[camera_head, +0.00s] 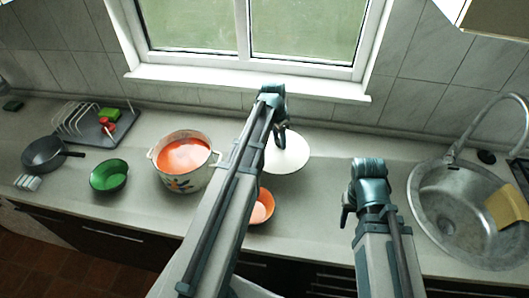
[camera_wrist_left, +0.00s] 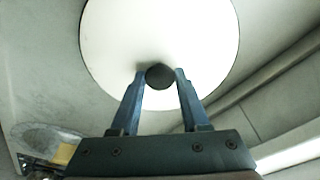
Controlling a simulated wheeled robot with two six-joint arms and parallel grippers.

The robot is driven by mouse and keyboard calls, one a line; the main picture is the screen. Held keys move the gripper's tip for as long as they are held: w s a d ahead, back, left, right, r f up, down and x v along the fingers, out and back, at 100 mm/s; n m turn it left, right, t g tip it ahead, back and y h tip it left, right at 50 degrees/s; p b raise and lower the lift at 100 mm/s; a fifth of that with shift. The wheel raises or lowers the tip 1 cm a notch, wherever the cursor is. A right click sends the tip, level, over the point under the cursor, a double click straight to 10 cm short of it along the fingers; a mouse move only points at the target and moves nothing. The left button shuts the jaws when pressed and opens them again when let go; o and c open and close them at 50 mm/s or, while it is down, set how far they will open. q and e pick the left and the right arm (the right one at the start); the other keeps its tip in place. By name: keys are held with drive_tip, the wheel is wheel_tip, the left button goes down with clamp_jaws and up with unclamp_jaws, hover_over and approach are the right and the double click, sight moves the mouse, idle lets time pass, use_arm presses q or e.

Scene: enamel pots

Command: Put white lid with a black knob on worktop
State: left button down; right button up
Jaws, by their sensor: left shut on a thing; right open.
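The white lid (camera_head: 292,156) is right of the pot, over the worktop (camera_head: 335,140); I cannot tell whether it touches it. My left gripper (camera_head: 282,138) is above it. In the left wrist view the lid (camera_wrist_left: 160,30) is a white disc with a black knob (camera_wrist_left: 160,77), and the left gripper's fingers (camera_wrist_left: 159,78) are shut on that knob. My left arm hides part of the lid in the head view. The white enamel pot (camera_head: 187,182) is uncovered, with orange-red content inside. My right gripper (camera_head: 345,212) is open and empty over the worktop, left of the sink.
An orange bowl (camera_head: 262,207) is near the front edge, partly behind my left arm. A green bowl (camera_head: 109,176), a dark pan (camera_head: 43,155) and a dish rack (camera_head: 80,120) are on the left. The sink (camera_head: 428,203) with its tap is on the right. Worktop is bare around the right gripper.

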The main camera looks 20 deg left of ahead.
use_arm(q)
drive_tip(key=shift+n, duration=0.3)
drive_tip(key=w+a, duration=0.1)
drive_tip(key=a, duration=0.1)
drive_tip(key=w+a, duration=0.1)
drive_tip(key=a, duration=0.2)
drive_tip(key=w+a+r, duration=0.1)
drive_tip(key=w+a, duration=0.1)
drive_tip(key=a, duration=0.1)
wheel_tip(320, 180, down, 10)
drive_tip(key=b, duration=0.9)
drive_tip(key=shift+f+b, duration=0.1)
drive_tip(key=shift+b, duration=0.2)
use_arm(e)
wheel_tip(320, 180, down, 9)
drive_tip(key=shift+f, duration=0.15)
use_arm(q)
drive_tip(key=shift+f, duration=0.2)
use_arm(e)
drive_tip(key=shift+f, duration=0.2)
use_arm(q)
drive_tip(key=shift+c, duration=2)
unclamp_jaws()
drive_tip(key=shift+r, duration=0.1)
use_arm(e)
drive_tip(key=shift+r, duration=0.1)
use_arm(q)
drive_tip(key=shift+r, duration=0.1)
use_arm(e)
drive_tip(key=shift+r, duration=0.1)
